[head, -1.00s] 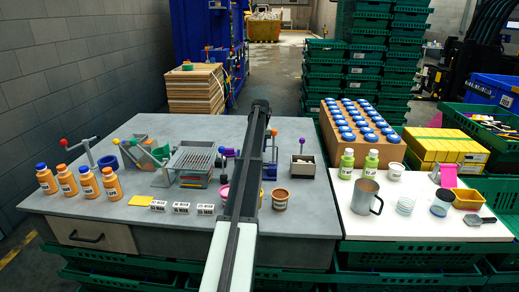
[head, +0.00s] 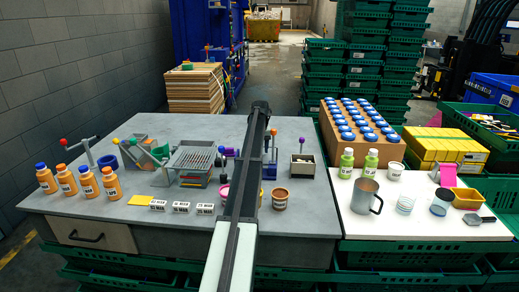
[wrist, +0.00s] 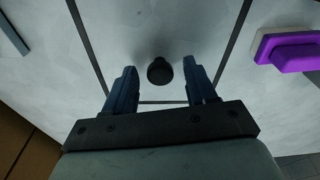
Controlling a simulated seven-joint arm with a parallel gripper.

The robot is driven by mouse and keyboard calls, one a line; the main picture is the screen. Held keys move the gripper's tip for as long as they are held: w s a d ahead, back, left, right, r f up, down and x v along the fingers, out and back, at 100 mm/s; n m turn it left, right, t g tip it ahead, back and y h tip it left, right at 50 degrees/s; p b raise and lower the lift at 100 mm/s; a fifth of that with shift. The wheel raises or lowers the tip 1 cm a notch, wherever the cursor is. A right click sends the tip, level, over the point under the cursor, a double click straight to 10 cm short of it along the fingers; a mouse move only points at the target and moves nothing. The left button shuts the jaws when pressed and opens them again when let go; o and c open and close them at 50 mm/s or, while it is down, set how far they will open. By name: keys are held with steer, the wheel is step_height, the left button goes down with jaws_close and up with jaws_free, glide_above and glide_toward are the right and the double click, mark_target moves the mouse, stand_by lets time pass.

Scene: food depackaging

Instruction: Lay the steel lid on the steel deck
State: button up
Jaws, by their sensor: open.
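In the wrist view a round black knob (wrist: 159,71) stands on a pale grey surface bounded by thin dark lines (wrist: 232,45). This looks like the steel lid, but its plate is hard to tell from the tabletop. My gripper (wrist: 160,66) is open, with one dark blue finger on each side of the knob and a gap on both sides. In the head view my arm hides the gripper and the knob. A grey metal piece with a slotted top (head: 195,156), probably the steel deck, stands on the grey table left of my arm.
A purple block (wrist: 292,52) lies to the right in the wrist view. On the grey table (head: 110,220) several orange bottles (head: 67,180) stand left, white label blocks (head: 181,207) in front, and a small box (head: 302,166) right. A white table (head: 345,222) with a steel mug (head: 366,197) adjoins it.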

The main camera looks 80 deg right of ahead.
step_height(320, 180, up, 12)
steer(key=a, duration=0.1)
steer(key=shift+s+a, duration=0.15)
steer(key=shift+a, duration=0.05)
stand_by(1.4)
